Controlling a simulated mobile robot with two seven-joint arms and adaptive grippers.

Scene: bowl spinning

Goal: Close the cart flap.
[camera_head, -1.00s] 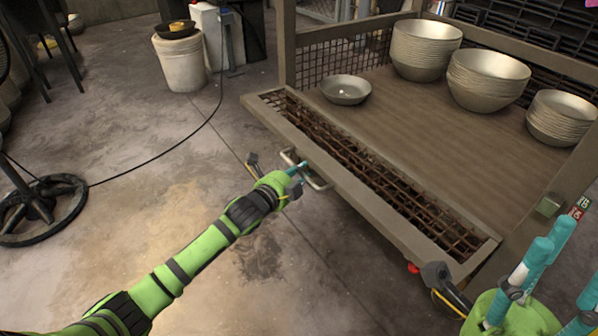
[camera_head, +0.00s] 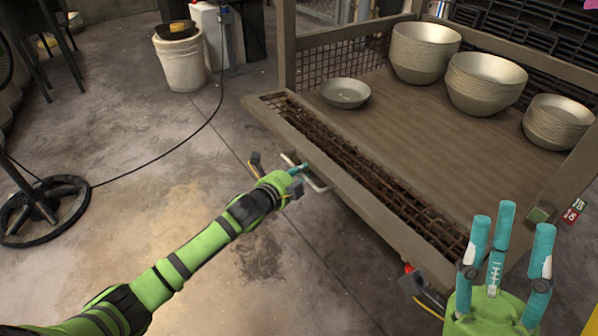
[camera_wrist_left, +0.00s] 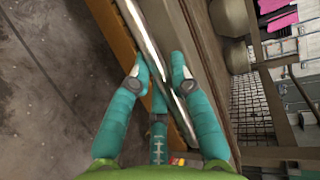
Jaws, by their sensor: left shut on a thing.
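The cart flap (camera_head: 372,214) is a mesh panel in a tan frame along the cart's front edge, folded down and tilted outward. A pale bar handle (camera_head: 318,185) sits on its outer side. My left gripper (camera_head: 299,170) is shut on this handle. The left wrist view shows the teal fingers (camera_wrist_left: 159,77) around the metal bar (camera_wrist_left: 150,40). My right gripper (camera_head: 508,240) stands at the lower right, its teal fingers pointing up and spread apart, with nothing between them. It covers the flap's near right end.
The cart deck (camera_head: 420,125) holds a single shallow bowl (camera_head: 345,93) near the flap and stacks of bowls (camera_head: 486,84) at the back. A white bucket (camera_head: 181,62) stands on the floor at the back left. The floor left of the cart is mostly clear.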

